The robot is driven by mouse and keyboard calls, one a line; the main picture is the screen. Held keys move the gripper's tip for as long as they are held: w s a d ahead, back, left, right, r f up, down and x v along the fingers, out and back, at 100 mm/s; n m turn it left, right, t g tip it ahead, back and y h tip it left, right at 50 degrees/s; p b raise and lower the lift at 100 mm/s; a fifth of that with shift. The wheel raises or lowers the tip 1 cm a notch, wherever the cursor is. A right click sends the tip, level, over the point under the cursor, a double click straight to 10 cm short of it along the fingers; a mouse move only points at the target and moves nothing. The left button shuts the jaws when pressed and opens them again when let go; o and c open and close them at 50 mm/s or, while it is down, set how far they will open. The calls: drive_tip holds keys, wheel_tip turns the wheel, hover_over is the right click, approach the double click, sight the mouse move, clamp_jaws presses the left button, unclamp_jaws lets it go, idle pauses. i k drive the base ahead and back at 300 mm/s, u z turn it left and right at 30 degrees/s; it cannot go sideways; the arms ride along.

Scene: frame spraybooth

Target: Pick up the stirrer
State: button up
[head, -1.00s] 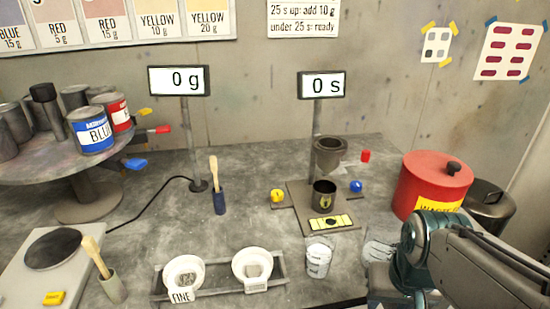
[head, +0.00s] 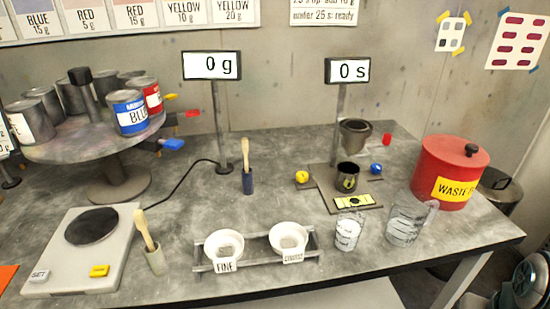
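Two wooden-handled sticks stand in small holders on the table, and I cannot tell for certain which is the stirrer. One wooden stick (head: 245,153) stands nearly upright in a dark blue holder (head: 247,183) behind the pair of white bowls. The other wooden stick (head: 146,231) leans to the left in a grey-green holder (head: 155,262) beside the scale. Their lower ends are hidden in the holders. Only part of my arm shows at the lower right corner. My gripper's fingers are not in view, and both sticks are well away from the arm.
A scale (head: 70,265) lies at the left, below a round stand (head: 85,150) of paint cans. A rack (head: 270,262) holds a white bowl (head: 222,244) and another bowl (head: 288,238). Two clear beakers, a flow cup stand and a red waste can (head: 450,165) are at right.

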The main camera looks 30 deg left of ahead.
sight(244, 140)
drive_tip(key=k, duration=0.65)
drive_tip(key=u, duration=1.35)
drive_tip(key=i, duration=0.15)
drive_tip(key=z, duration=0.05)
